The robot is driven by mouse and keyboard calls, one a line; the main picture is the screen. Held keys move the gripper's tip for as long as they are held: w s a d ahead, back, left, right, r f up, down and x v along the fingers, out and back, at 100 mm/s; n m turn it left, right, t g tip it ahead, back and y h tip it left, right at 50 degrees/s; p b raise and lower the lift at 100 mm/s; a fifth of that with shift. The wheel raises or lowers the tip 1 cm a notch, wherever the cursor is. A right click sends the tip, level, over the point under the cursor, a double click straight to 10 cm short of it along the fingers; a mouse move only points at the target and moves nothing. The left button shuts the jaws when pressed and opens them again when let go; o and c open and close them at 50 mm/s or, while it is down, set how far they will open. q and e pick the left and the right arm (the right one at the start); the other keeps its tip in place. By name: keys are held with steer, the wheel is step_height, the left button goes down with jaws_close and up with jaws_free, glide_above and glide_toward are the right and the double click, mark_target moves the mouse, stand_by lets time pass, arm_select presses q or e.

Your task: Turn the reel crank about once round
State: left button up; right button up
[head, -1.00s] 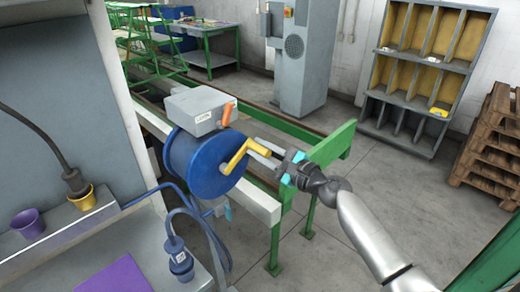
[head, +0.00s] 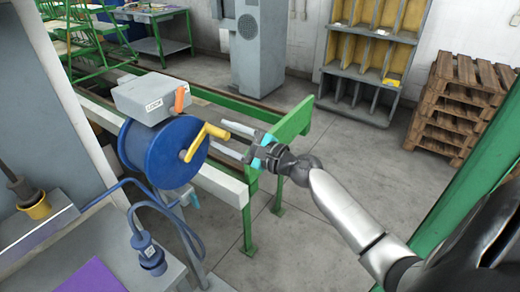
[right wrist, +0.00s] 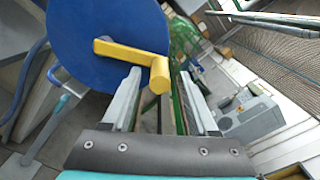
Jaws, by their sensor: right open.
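The blue reel (head: 160,160) stands on its side near the rail, with a yellow crank (head: 196,143) on its right face. The crank arm slants up and right, and its handle points right toward my right gripper (head: 224,137). In the right wrist view, the reel (right wrist: 90,25) fills the upper left and the crank handle (right wrist: 160,76) shows end-on between the open fingertips of my right gripper (right wrist: 160,73). The fingers lie on either side of the handle's end, with no grip on it; whether either touches is unclear. My left gripper is not in view.
A grey box (head: 151,97) with an orange lever (head: 180,98) sits above the reel. A green rail end (head: 290,122) stands close behind my right gripper. A blue plug and cable (head: 148,250) lie at the lower left. Open floor (head: 330,180) is to the right.

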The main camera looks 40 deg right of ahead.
arm_select(q)
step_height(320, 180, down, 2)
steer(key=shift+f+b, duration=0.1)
steer(key=shift+b, duration=0.9)
arm_select(e)
steer(key=v, duration=1.3)
steer(key=shift+a+r, duration=0.1)
